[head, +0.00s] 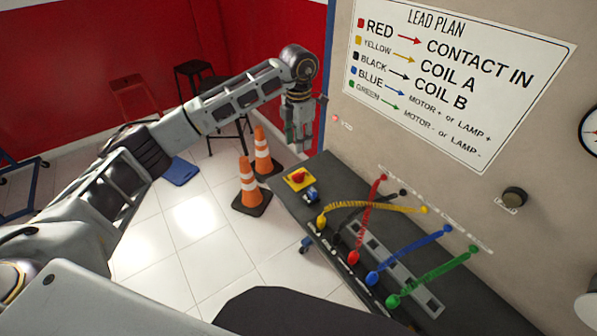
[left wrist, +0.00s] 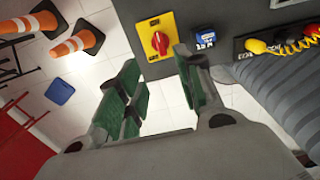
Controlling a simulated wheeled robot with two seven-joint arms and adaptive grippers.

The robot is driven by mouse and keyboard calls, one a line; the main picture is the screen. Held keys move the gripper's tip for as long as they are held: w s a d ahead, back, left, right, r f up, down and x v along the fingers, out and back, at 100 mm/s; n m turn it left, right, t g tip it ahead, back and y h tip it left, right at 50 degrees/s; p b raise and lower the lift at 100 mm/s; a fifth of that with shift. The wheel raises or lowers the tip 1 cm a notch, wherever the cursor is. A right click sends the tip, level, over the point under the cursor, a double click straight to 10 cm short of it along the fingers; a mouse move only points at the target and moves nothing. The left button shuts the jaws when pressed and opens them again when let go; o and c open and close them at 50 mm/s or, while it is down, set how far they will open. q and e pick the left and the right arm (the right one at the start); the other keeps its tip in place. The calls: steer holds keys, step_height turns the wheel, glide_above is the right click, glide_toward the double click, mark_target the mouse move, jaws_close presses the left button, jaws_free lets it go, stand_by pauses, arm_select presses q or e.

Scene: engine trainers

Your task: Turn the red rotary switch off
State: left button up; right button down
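The red rotary switch (head: 298,177) sits on a yellow plate at the far left end of the dark bench. In the left wrist view the red knob (left wrist: 160,42) shows on its yellow plate (left wrist: 154,18), just beyond and between the fingertips. My left gripper (head: 300,138) hangs above and behind the switch, apart from it. In the left wrist view its green-padded fingers (left wrist: 165,85) are spread apart with nothing between them. My right gripper is in neither view.
A small blue device (head: 312,195) sits right beside the switch. Yellow, red, blue and green leads run across the bench (head: 285,200) to the panel (head: 400,140). Orange cones (head: 250,188) and stools stand on the floor to the left.

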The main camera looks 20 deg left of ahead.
mark_target(298, 173)
arm_select(q)
steer(key=shift+f, duration=0.1)
steer(key=shift+f+p, duration=1.15)
steer(key=shift+f, duration=5.7)
steer(key=shift+c, duration=0.2)
jaws_close()
